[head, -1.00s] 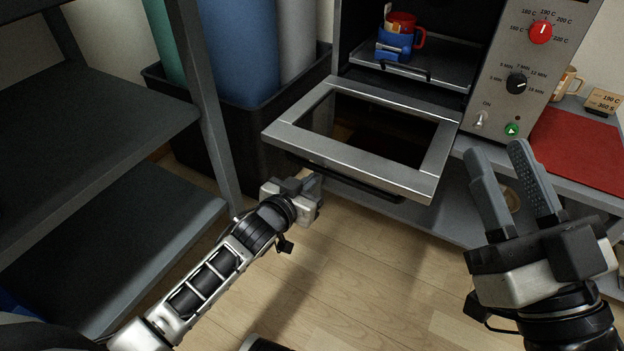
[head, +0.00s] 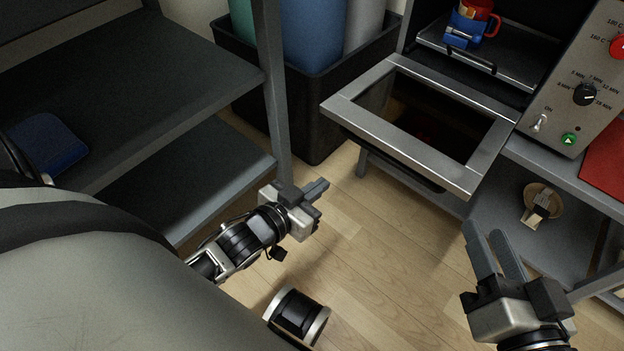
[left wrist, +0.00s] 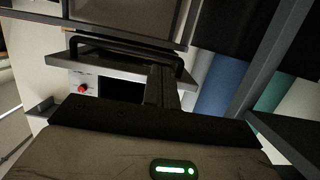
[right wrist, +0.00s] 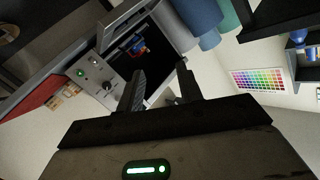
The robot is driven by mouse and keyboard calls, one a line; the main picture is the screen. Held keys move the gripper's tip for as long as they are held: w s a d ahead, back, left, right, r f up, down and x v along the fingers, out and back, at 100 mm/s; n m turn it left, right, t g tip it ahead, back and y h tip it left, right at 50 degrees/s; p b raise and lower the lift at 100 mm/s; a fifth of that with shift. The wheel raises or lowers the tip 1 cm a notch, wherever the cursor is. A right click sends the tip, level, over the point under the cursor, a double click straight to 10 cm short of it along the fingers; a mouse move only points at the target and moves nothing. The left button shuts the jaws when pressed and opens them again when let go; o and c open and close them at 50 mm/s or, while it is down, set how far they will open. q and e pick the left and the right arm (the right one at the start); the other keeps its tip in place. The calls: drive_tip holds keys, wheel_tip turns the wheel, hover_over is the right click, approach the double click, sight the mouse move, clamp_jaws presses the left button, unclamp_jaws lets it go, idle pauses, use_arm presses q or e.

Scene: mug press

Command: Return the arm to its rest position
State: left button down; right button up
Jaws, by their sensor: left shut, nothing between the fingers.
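My left gripper (head: 316,191) is shut and empty. It hangs over the floor, to the left of and below the lowered oven door (head: 345,105). In the left wrist view its fingers (left wrist: 160,85) are together, with the door's handle bar (left wrist: 125,45) beyond them. My right gripper (head: 492,240) is open and empty, low in front of the bench at the right. Its two fingers (right wrist: 160,85) stand apart in the right wrist view. A red mug (head: 478,9) sits in a blue holder (head: 463,28) on the tray inside the oven.
A dark shelf rack (head: 180,85) stands at left, with a blue item (head: 46,143) on it. A black bin (head: 318,130) holds tall rolls. The oven's control panel (head: 585,75) is at right. A round wooden item (head: 545,199) lies on the lower shelf. Open floor lies between.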

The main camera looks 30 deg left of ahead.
use_arm(q)
drive_tip(key=shift+s+a+r, duration=0.1)
drive_tip(key=shift+s+r, duration=0.05)
drive_tip(key=shift+s, duration=0.55)
